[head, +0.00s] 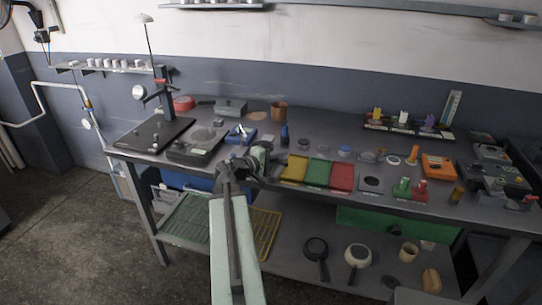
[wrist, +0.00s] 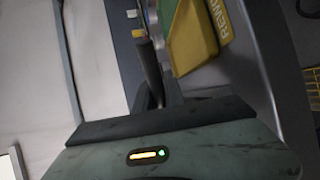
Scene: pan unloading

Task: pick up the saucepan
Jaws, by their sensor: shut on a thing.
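Two pans lie on the lower shelf in the head view, a black one (head: 316,247) and a cream one (head: 357,256), both with dark handles. My gripper (head: 262,156) is above and left of them, by the table's front edge and left of the yellow tray. In the wrist view my gripper (wrist: 153,92) is shut on a dark grey rod-like thing (wrist: 149,68). I cannot tell whether this is a saucepan's handle; no pan body shows there. In the head view my own arm and wrist hide what is held.
The yellow tray (head: 293,169), green tray (head: 317,173) and red tray (head: 342,178) line the front of the grey table (head: 250,186). A dark flat device (head: 196,145) stands to the left. A lower shelf (head: 290,275) runs beneath the tabletop.

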